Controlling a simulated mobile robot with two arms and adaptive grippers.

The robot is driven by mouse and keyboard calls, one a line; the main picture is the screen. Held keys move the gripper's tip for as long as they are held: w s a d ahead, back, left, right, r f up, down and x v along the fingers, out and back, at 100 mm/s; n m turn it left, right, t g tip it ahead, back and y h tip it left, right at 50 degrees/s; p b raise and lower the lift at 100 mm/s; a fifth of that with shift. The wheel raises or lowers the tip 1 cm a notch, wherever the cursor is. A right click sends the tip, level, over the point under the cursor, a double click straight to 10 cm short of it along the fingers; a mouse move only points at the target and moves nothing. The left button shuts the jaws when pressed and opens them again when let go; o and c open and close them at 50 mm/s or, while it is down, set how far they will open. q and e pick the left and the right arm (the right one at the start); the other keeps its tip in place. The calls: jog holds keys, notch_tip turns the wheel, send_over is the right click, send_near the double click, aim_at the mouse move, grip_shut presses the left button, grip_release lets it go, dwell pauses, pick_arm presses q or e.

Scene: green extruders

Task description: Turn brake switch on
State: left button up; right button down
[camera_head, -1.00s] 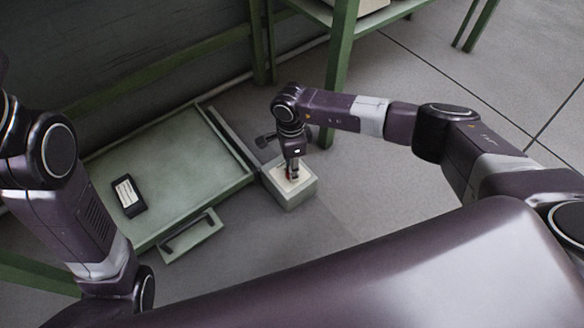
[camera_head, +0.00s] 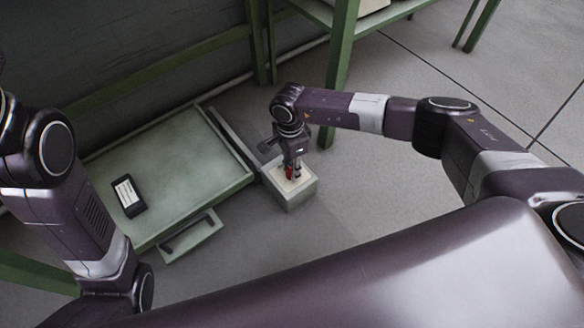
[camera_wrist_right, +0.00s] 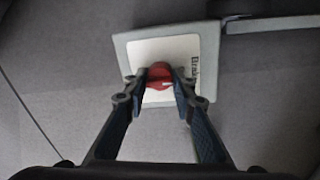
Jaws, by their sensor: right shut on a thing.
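The brake switch is a red knob (camera_wrist_right: 159,76) on a white plate with partly hidden lettering (camera_wrist_right: 180,48), on top of a light grey-green box (camera_head: 291,196). The red knob also shows in the head view (camera_head: 289,172). My right gripper (camera_wrist_right: 159,77) comes down from above and is shut on the red knob, one finger on each side. It also shows over the box in the head view (camera_head: 292,168). My left arm is at the left edge of the head view, and its gripper is out of the picture.
A green table leg (camera_head: 340,70) stands behind my right arm. The floor to the right is clear.

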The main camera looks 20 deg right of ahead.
jog(key=c, duration=1.8)
grip_release()
jog(key=shift+w, duration=0.2)
jog(key=shift+c, duration=0.2)
jog(key=shift+o, duration=1.1)
jog(key=shift+s, duration=0.1)
notch_tip(320, 180, up, 12)
jog(key=shift+w, duration=0.3)
